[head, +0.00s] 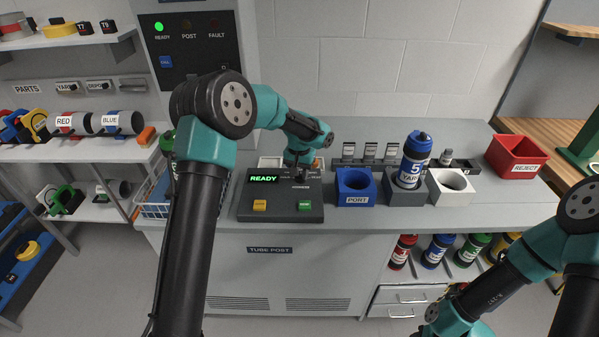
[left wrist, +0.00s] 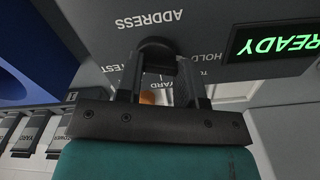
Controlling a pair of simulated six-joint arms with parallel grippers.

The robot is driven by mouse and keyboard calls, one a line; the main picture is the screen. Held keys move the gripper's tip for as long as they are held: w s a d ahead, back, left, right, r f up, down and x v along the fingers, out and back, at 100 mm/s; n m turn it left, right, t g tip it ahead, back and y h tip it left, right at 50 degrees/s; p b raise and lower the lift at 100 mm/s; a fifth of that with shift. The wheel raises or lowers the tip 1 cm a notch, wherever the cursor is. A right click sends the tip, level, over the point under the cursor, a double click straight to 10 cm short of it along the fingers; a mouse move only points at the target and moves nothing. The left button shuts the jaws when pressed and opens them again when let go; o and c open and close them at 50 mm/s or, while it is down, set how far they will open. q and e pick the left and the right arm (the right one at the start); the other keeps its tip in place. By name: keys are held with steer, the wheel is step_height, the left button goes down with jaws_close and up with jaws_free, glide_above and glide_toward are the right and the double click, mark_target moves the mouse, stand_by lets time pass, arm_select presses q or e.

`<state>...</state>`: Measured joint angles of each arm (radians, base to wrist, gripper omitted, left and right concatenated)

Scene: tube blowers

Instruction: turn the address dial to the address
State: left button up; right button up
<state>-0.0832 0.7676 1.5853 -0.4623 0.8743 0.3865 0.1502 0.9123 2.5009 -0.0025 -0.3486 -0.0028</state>
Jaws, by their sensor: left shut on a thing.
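The console (head: 252,207) stands on the bench with a lit green READY display (head: 264,179), an orange button and a green button on its front. The address dial (left wrist: 156,46) is a dark knob under the ADDRESS label in the left wrist view, where the lettering is upside down. TEST, HOLD and YARD are printed around it. My left gripper (left wrist: 158,68) is shut on the dial, one finger on each side. I cannot tell which label the dial points to. My right arm shows at the lower right of the head view; its fingers are out of frame.
Right of the console stand a blue PORT socket (head: 355,187), a grey socket holding a blue YARD canister (head: 413,160), and a white socket (head: 451,186). A red REJECT bin (head: 517,157) is at the far right. A wire basket (head: 152,204) stands left of the console.

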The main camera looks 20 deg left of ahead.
mark_target(300, 174)
arm_select(q)
steer(key=o, duration=0.9)
steer(key=shift+r, duration=0.1)
step_height(300, 174, up, 17)
steer(key=shift+r, duration=0.1)
stand_by(0.4)
stand_by(0.4)
